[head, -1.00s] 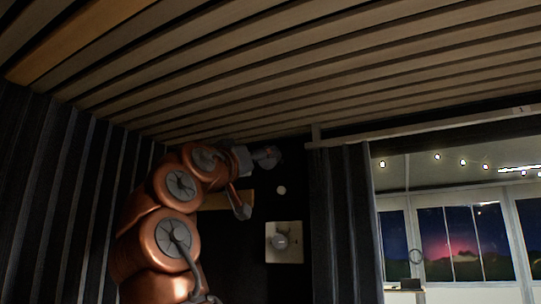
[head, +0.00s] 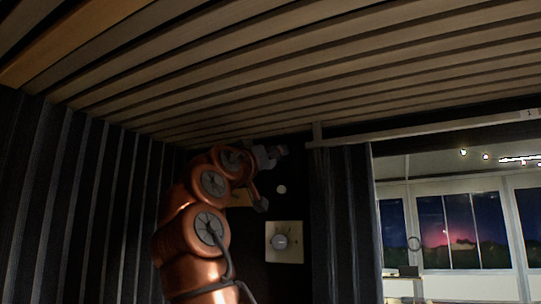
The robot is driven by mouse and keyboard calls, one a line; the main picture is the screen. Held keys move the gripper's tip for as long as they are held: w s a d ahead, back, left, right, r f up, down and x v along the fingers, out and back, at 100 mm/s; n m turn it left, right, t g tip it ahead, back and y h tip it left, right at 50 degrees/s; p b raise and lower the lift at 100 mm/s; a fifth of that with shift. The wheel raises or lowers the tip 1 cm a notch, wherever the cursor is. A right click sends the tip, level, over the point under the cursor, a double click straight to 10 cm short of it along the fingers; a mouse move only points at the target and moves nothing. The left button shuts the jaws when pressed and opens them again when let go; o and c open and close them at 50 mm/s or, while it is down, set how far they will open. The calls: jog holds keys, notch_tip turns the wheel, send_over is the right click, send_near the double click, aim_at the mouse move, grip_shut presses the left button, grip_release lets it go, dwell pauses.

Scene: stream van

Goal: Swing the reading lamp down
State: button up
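No thing in the head view is clearly a reading lamp. A pale square plate (head: 284,255) with a grey round piece (head: 280,242) is on the dark wall panel, below and to the right of my gripper; I cannot tell whether it belongs to the lamp. A small pale disc (head: 281,189) is above that plate. My gripper (head: 268,180) is high up near the ceiling, in front of the dark panel. Its two fingers look spread, with nothing seen between them. My arm hides part of the wall behind it.
A slatted wooden ceiling (head: 290,75) is close above my arm. Dark ribbed curtains stand on the left (head: 60,190) and right of the panel (head: 342,220). At the right, an opening shows windows (head: 460,235), string lights and a small counter (head: 405,285).

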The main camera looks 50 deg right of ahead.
jog(key=c, duration=0.7)
jog(key=shift+c, duration=0.2)
